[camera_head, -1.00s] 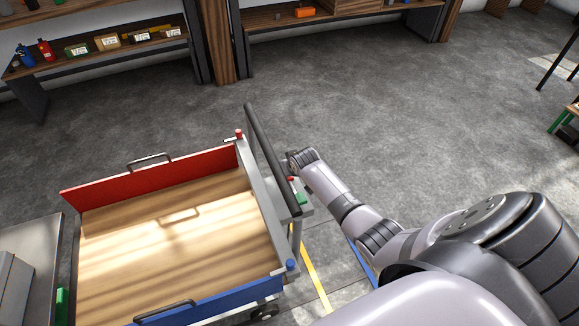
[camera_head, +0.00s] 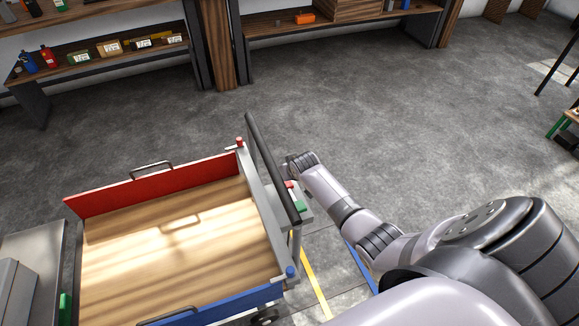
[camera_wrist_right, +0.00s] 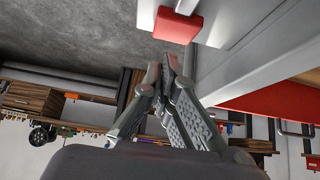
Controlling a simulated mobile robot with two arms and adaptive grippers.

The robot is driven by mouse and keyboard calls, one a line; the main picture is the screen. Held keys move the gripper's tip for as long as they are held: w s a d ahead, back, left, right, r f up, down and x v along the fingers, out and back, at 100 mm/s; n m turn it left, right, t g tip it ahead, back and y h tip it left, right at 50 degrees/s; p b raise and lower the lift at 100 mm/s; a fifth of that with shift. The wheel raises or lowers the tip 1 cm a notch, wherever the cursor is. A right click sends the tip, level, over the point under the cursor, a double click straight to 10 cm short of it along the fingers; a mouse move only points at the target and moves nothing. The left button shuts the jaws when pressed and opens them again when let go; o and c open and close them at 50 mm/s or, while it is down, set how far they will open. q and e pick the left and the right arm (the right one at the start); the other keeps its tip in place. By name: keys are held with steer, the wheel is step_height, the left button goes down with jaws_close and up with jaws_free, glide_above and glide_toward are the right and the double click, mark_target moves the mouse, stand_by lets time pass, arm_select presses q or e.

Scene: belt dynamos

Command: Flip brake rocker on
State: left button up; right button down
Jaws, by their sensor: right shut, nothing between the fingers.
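The brake rocker appears as a small box on the cart's handle end, with a red part (camera_head: 290,184) and a green part (camera_head: 299,207) beside the dark push bar. In the right wrist view a red block (camera_wrist_right: 177,25) sticks out from a grey panel, above and slightly right of the fingertips. I take it to be the rocker's red part. My right gripper (camera_wrist_right: 163,69) is shut and empty, apart from the red block. In the head view its fingers are hidden behind the push bar, with the wrist just right of it. My left gripper is not in view.
The cart (camera_head: 180,187) has a wooden deck, a red far wall, a blue near wall and a dark push bar (camera_head: 272,168). A metal table (camera_head: 28,240) stands at the left. Shelves with bottles and boxes line the back. Grey floor is open beyond and right.

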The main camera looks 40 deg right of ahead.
steer(key=s+a+r+p, duration=0.1)
steer(key=s+r, duration=0.3)
steer(key=r, duration=0.8)
steer(key=shift+s+p, duration=0.4)
steer(key=shift+p, duration=0.45)
steer(key=shift+a+f, duration=0.1)
